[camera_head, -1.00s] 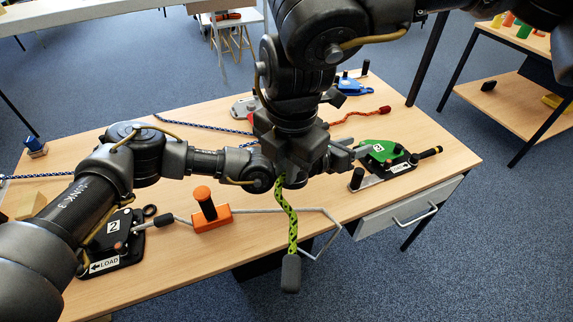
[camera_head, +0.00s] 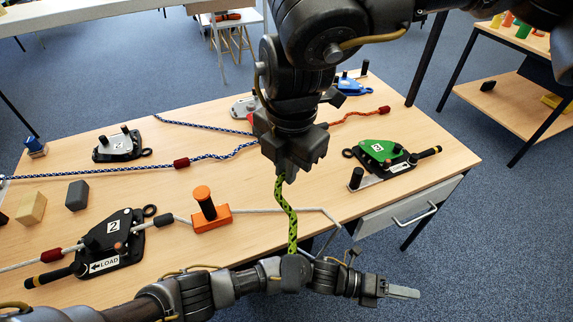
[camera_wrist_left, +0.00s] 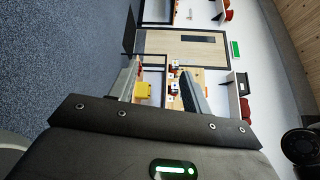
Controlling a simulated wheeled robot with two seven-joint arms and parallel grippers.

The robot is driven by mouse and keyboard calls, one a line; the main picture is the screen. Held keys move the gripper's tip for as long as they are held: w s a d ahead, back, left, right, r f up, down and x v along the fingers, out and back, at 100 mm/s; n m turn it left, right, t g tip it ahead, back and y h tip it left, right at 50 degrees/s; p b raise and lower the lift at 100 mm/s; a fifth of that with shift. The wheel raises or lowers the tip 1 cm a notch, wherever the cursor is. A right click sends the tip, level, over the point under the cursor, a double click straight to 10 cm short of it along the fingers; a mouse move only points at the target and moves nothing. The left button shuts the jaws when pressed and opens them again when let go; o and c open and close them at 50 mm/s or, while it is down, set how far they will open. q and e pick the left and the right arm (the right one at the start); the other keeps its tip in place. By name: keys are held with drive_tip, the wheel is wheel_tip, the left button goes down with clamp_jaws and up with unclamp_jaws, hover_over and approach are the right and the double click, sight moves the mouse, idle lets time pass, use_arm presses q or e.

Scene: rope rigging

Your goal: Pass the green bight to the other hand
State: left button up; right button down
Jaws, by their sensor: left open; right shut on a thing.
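The green bight (camera_head: 285,210), a green and black rope, hangs from my right gripper (camera_head: 287,165). That gripper is shut on its top, above the table's front part. The rope's lower end is hidden behind my left arm. My left gripper (camera_head: 395,291) is at the lower right, beyond the table's front edge, pointing right. It lies below and to the right of the rope. In the left wrist view its two fingers (camera_wrist_left: 160,72) are apart with nothing held between them; the rope does not show there.
On the table (camera_head: 235,255) stand an orange block with a post (camera_head: 211,214), a black clutch (camera_head: 112,240), a green-topped clutch (camera_head: 382,152) and a blue one (camera_head: 350,85). A grey line, a blue rope (camera_head: 110,168) and a red rope (camera_head: 352,116) lie across it.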

use_arm(q)
drive_tip(key=w+a+f+n+t+y, duration=0.3)
drive_tip(key=w+a+f+n+t, duration=0.5)
drive_tip(key=w+a+f+n, duration=0.4)
drive_tip(key=s+a+f+n+t+y, duration=0.25)
drive_tip(key=a+f+n+y, duration=0.45)
drive_tip(key=a+f+n, duration=0.85)
drive_tip(key=s+a+f+n+g+y, duration=0.1)
drive_tip(key=s+a+f+n+y, duration=0.2)
drive_tip(key=s+a+f, duration=0.45)
drive_tip(key=s+a+f+n+g+y, duration=0.1)
drive_tip(key=s+a+f+n+y, duration=0.25)
drive_tip(key=a, duration=0.75)
drive_tip(key=s+a+f+n+g, duration=0.2)
drive_tip(key=s+a, duration=0.4)
drive_tip(key=s, duration=0.3)
drive_tip(key=s+a+f+n+g+y, duration=0.1)
drive_tip(key=s+a+f+g, duration=0.1)
drive_tip(key=s+a, duration=0.3)
drive_tip(key=s, duration=0.4)
drive_tip(key=shift+s+a+n, duration=0.2)
drive_tip(key=shift+a+n, duration=0.2)
drive_tip(key=shift+y, duration=0.25)
